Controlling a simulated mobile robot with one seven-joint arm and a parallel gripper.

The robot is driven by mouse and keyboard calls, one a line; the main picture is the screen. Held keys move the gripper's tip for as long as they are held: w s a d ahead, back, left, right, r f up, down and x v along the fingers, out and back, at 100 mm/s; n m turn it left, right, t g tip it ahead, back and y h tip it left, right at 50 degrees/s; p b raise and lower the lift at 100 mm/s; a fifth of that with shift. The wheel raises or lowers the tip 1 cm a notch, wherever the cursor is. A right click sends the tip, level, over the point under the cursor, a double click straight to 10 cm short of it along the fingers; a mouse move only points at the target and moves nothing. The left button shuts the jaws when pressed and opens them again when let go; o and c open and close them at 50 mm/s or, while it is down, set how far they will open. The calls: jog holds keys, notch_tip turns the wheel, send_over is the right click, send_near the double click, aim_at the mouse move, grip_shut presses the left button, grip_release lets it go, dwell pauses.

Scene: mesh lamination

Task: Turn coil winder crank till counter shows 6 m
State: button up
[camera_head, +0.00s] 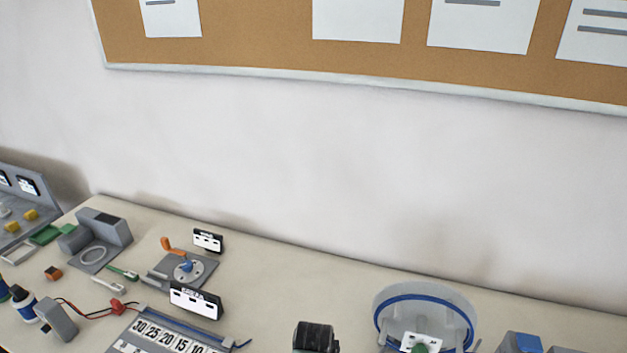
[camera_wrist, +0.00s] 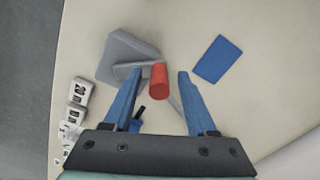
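In the wrist view, a red cylindrical handle (camera_wrist: 158,76) sits at the end of a light grey arm on a grey block (camera_wrist: 120,52); this looks like a crank. My gripper (camera_wrist: 161,72) is open, its two blue fingers well apart, with the red handle showing between the fingertips. I cannot tell whether the handle is at finger depth or farther off; no contact shows. In the head view, a clear round reel with a blue band (camera_head: 425,300) stands at bottom right and may be the coil winder. I cannot make out any counter reading.
In the head view, a numbered strip (camera_head: 170,338), a plate with an orange handle (camera_head: 172,247) and a grey machine (camera_head: 98,235) occupy the left. The centre back is bare.

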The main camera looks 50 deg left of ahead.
notch_tip(320, 180, up, 13)
jog(key=b, duration=0.1)
dwell(0.7)
dwell(2.0)
